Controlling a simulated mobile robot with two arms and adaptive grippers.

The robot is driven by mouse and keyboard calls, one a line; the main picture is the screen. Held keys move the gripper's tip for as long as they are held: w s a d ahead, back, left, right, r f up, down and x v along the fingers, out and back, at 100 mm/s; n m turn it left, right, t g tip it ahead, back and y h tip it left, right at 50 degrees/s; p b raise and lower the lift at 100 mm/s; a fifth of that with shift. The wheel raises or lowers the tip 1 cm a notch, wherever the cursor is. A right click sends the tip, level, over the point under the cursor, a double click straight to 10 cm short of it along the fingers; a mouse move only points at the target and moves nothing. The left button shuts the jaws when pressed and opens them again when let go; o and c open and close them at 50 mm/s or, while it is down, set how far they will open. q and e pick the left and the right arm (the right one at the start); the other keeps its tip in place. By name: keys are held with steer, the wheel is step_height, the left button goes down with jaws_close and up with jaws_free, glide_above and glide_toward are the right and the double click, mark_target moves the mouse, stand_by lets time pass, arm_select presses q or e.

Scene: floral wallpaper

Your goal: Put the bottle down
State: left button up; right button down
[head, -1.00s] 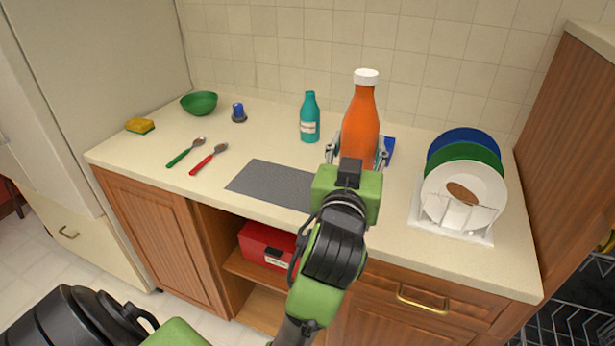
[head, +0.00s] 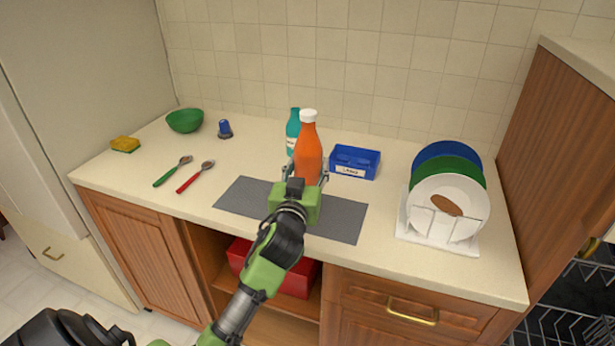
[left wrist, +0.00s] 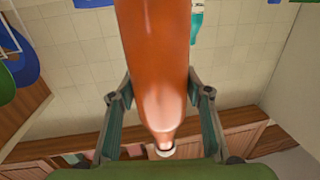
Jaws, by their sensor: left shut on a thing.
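My left gripper (head: 306,174) is shut on an orange bottle (head: 308,150) with a white cap. The bottle is upright, at the back edge of the grey mat (head: 337,219) in the head view. My gripper hides its base, so I cannot tell whether it touches the counter or mat. In the left wrist view the bottle (left wrist: 160,60) sits between the two fingers of the gripper (left wrist: 160,95). My right gripper is not in view.
A teal bottle (head: 293,130) stands close behind-left of the orange one. A blue box (head: 355,162) is to the right, then a rack (head: 437,232) of plates. Two spoons (head: 195,177), a green bowl (head: 185,120), a blue-topped item (head: 225,129) and a sponge (head: 125,144) lie left.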

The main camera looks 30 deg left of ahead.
mark_target(307, 175)
arm_select(q)
step_height(307, 175, down, 3)
steer(key=shift+w+a, duration=0.1)
steer(key=shift+a, duration=0.05)
steer(key=shift+f, duration=0.15)
steer(key=o, duration=1.5)
steer(key=shift+f, duration=0.1)
steer(key=shift+o, duration=0.2)
steer(key=b+v, duration=0.2)
steer(key=v, duration=1)
